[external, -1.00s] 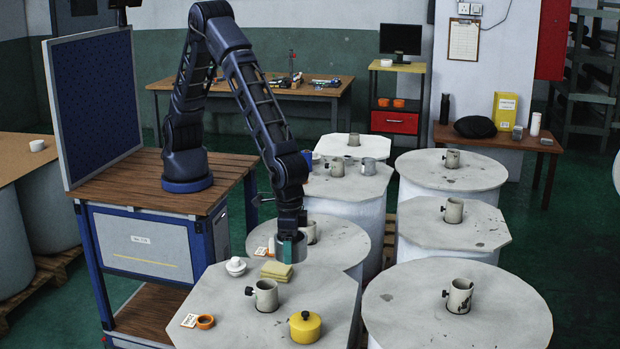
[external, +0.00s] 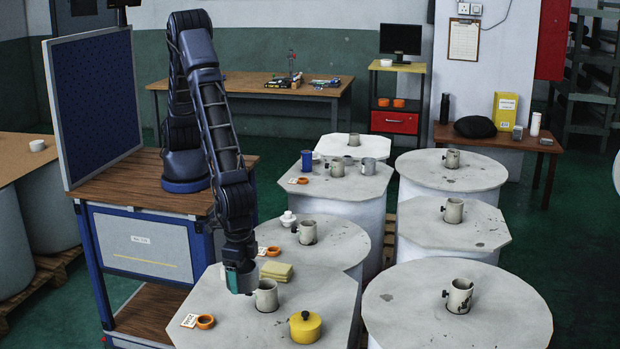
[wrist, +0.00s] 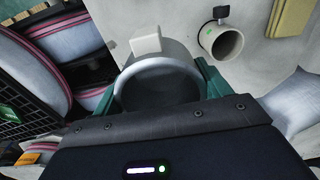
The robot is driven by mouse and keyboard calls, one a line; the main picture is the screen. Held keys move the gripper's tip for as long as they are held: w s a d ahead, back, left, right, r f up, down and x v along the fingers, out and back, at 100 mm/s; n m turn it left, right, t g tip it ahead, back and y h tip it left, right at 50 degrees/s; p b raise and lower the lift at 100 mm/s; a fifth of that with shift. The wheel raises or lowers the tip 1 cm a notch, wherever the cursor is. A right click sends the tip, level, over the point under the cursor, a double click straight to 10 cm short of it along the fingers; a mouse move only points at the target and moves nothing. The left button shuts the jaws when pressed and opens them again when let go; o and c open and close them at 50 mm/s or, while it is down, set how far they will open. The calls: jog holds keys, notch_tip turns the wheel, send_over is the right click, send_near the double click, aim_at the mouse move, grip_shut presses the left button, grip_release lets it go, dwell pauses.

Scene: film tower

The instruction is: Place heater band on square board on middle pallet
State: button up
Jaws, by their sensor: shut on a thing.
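My gripper (external: 240,281) is shut on the heater band, a grey metal ring with a white block on its side. The wrist view shows the band (wrist: 180,56) upright between my two green fingers (wrist: 162,88). The gripper points down over the left part of the near square board (external: 335,310), a pale board with cut corners, in the middle row of drums. A grey-beige cup (external: 267,295) with a dark knob stands on this board just right of the gripper; it also shows in the wrist view (wrist: 221,42). The gap between band and board is unclear.
On the same board are yellow pads (external: 276,271), a yellow lidded pot (external: 305,327), an orange ring (external: 205,322) and a white card (external: 189,320). A round board (external: 345,240) lies behind. My right-hand side has more boards with cups, such as the round one (external: 510,320).

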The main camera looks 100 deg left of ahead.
aim_at(246, 330)
notch_tip(246, 330, down, 15)
jog(key=shift+r, duration=0.1)
dwell(0.5)
jog(key=o, duration=1.2)
jog(key=shift+c, duration=0.2)
notch_tip(246, 330, up, 12)
jog(key=shift+r, duration=0.1)
